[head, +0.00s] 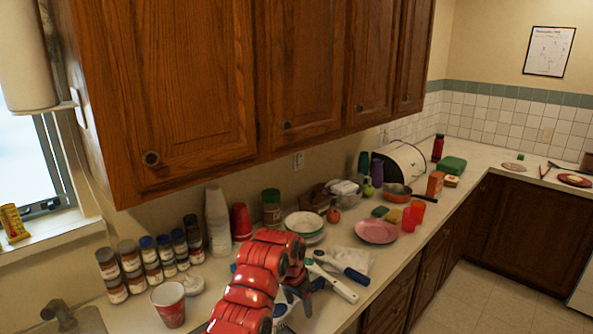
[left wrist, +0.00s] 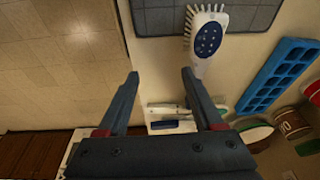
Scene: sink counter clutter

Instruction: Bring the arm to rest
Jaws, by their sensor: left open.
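My left arm is red and reaches over the counter (head: 341,315) from the bottom of the head view. My left gripper (head: 297,289) is at its end, dark and partly hidden by the arm. In the left wrist view the two fingers of the left gripper (left wrist: 160,74) stand wide apart with nothing between them. A white and blue brush (left wrist: 207,42) lies just beyond the right finger. My right gripper shows in neither view.
White and blue-handled utensils (head: 333,282) lie beside the gripper. A red patterned cup (head: 168,304) and several spice jars (head: 150,262) stand to the left. A pink plate (head: 376,231) lies to the right. A blue ice tray (left wrist: 279,76) shows in the wrist view. Wooden cabinets (head: 190,85) hang above.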

